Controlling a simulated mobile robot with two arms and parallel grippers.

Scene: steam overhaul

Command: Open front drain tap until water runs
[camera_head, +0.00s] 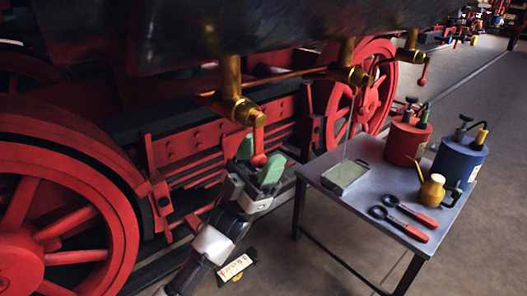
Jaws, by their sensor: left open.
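A brass drain tap (240,106) hangs under the dark boiler near the picture's middle. Its red lever with a ball end (259,159) points down. My left gripper (259,168) is open, its green-padded fingers on either side of the red ball; I cannot tell whether they touch it. No water shows below this tap. I cannot tell which tap is called front. My right gripper is out of view.
Red wheels (50,215) stand at left. A label (236,267) shows below my gripper.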

